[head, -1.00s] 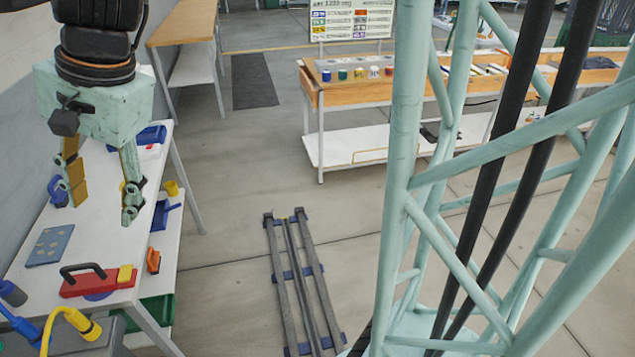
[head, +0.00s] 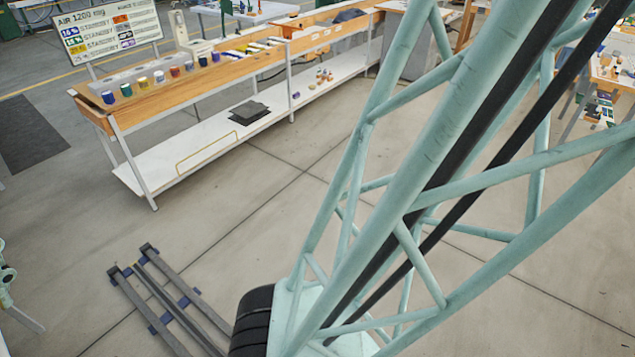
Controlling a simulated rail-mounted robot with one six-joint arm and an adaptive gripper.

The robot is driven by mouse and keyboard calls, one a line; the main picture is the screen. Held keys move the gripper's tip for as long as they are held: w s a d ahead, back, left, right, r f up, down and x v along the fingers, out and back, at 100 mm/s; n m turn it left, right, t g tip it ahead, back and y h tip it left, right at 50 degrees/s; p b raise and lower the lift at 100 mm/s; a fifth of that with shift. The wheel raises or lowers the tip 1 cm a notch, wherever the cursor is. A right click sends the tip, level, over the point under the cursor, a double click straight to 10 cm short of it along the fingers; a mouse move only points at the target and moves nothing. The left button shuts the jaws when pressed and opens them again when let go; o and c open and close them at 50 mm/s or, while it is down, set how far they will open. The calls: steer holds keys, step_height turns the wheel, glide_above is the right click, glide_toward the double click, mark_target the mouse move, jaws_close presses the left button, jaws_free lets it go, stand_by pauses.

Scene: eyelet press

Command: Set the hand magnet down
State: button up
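The hand magnet is not in view now. A red block with a black handle and a yellow part lay on the white table in the earlier head view; I cannot tell for sure that it is the magnet. Only a small mint-green piece with round joints, which looks like part of my gripper (head: 6,277), shows at the left edge. Its fingertips are cut off, so I cannot see whether it is open or holds anything.
A long wooden-topped bench (head: 160,107) with a white lower shelf (head: 190,150) carries a row of coloured cups. Dark rails (head: 165,300) lie on the floor. A status board (head: 110,32) stands behind the bench. The floor between bench and rails is clear.

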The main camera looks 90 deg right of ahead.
steer(key=s+d+n+h, duration=0.1)
steer(key=s+d+n, duration=0.2)
steer(key=s, duration=0.7)
steer(key=shift+d+n, duration=0.4)
steer(key=shift+d, duration=0.45)
steer(key=shift+w, duration=0.1)
